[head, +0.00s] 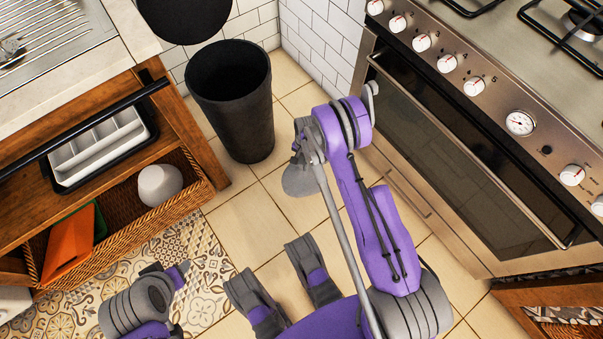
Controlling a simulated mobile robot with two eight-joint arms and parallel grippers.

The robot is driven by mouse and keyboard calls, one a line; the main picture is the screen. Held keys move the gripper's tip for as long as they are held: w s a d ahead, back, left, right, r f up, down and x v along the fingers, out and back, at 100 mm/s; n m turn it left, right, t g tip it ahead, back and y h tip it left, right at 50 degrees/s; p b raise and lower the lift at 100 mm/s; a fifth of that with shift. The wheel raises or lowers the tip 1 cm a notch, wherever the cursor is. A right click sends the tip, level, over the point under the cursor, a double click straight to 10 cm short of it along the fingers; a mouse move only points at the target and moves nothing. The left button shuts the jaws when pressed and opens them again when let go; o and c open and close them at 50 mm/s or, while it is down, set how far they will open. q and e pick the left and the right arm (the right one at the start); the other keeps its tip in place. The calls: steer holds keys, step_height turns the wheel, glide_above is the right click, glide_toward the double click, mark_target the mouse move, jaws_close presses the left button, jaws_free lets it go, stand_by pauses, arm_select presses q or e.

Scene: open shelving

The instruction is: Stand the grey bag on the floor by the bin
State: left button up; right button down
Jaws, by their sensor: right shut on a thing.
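The black bin (233,100) stands on the tiled floor at upper centre, by the white tiled wall, with its open top facing me. My right gripper (303,150) is at centre, to the right of the bin. It is shut on a grey thing, which I take to be the grey bag (299,181), showing just below the fingers. The arm and gripper hide part of it. I cannot tell whether its bottom touches the floor. Part of my left arm shows at lower left, but its gripper is not visible.
A steel oven (450,150) stands close on the right. A wooden shelf unit on the left holds a cutlery tray (100,148) and a wicker basket (190,196). A dark round thing (183,14) is behind the bin. Bare floor (240,222) lies in front of it.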

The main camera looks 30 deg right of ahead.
mark_target(302, 171)
steer(key=shift+f+b, duration=0.75)
steer(key=shift+f, duration=2.55)
steer(key=c, duration=0.6)
jaws_free()
